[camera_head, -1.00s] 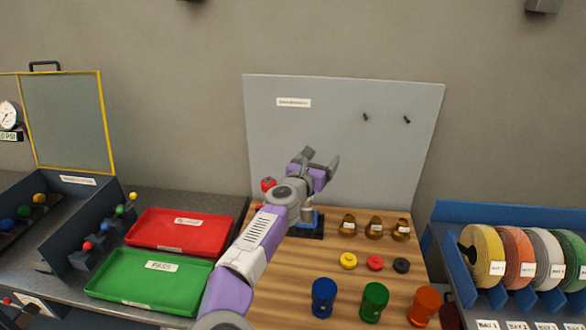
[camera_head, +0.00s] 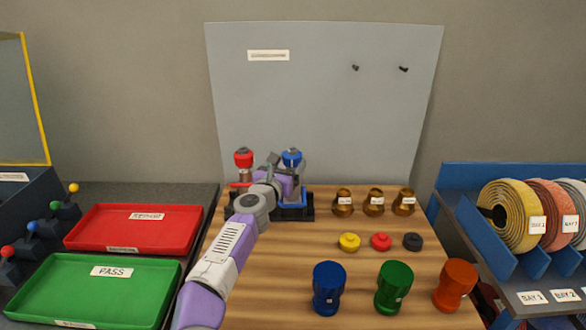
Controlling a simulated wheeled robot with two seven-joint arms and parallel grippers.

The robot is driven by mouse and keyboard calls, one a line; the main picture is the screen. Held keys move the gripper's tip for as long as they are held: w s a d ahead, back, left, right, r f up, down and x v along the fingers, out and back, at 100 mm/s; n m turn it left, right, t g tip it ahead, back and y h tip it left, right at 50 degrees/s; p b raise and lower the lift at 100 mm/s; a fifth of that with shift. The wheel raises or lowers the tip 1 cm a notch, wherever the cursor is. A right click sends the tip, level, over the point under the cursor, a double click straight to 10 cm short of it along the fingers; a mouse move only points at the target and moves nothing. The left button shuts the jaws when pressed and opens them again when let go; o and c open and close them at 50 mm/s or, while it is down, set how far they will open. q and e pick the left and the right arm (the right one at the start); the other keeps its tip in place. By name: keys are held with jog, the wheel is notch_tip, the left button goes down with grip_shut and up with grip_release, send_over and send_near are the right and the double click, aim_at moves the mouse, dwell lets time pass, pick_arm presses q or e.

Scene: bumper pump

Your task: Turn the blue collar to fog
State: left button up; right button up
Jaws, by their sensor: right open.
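A blue-topped upright fitting (camera_head: 292,156) stands at the back of the wooden board, on a dark base (camera_head: 297,215). Its blue collar is partly hidden by my right gripper. A similar red-topped fitting (camera_head: 243,157) stands to its left. My right gripper (camera_head: 286,162) is open at the blue-topped fitting, its fingers close to or beside the blue part. I cannot tell whether they touch it. Any fog marking on the collar is too small to read. My left gripper is not in view.
Blue, green and orange cups (camera_head: 328,288) stand at the front of the wooden board (camera_head: 270,290). Behind them are yellow, red and black discs (camera_head: 380,241) and brass pieces (camera_head: 374,203). Red and green trays (camera_head: 105,290) lie left; a blue hose rack (camera_head: 470,230) stands right.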

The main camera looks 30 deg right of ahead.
aim_at(294, 153)
jog(key=shift+x, duration=3.8)
jog(key=shift+f, duration=0.15)
jog(key=c, duration=1)
jog(key=shift+o, duration=0.2)
